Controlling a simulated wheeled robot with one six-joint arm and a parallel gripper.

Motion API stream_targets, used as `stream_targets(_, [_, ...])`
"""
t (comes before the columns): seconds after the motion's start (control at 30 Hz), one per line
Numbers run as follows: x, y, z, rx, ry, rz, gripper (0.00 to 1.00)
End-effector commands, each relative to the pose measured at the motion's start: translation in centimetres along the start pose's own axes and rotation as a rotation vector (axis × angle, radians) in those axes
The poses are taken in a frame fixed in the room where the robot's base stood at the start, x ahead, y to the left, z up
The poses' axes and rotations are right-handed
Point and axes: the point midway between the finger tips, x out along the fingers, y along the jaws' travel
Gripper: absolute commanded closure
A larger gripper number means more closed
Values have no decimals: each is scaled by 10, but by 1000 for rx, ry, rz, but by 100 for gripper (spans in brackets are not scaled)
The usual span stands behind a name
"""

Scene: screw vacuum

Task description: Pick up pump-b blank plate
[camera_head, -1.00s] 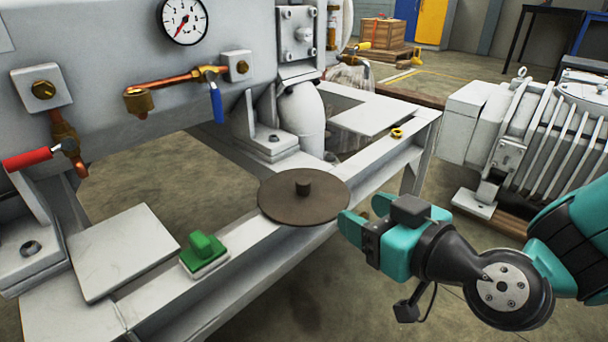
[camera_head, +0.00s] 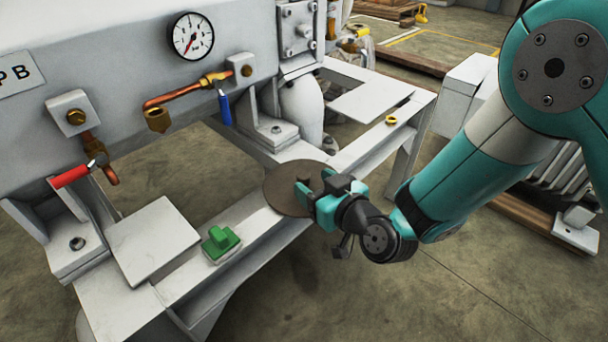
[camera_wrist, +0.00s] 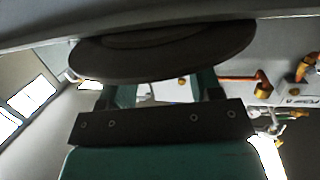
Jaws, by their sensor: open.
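The blank plate (camera_head: 283,196) is a round brown disc with a small central knob. It lies flat on the grey frame rail in the head view. My gripper (camera_head: 304,189) is over the right part of the disc, with its teal fingers open and close to the knob. I cannot tell whether the knob is between them or whether they touch it. In the wrist view the disc (camera_wrist: 160,52) spans the top, and its edge hides the fingertips of my gripper (camera_wrist: 165,85).
A yellow ring (camera_head: 391,120) lies on the rail further back. The pump body with red (camera_head: 70,177) and blue (camera_head: 225,108) valve handles stands behind.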

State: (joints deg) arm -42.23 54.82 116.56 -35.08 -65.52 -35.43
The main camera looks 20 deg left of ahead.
Motion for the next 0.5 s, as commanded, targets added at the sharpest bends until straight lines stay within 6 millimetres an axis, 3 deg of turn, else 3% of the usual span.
stream_targets(0.03, [4, -1, -8, -1, -1, -2, 42])
stream_targets(0.3, [31, -1, -4, -1, 0, 0, 42])
stream_targets(0.5, [35, -1, 0, 1, -1, 1, 42])
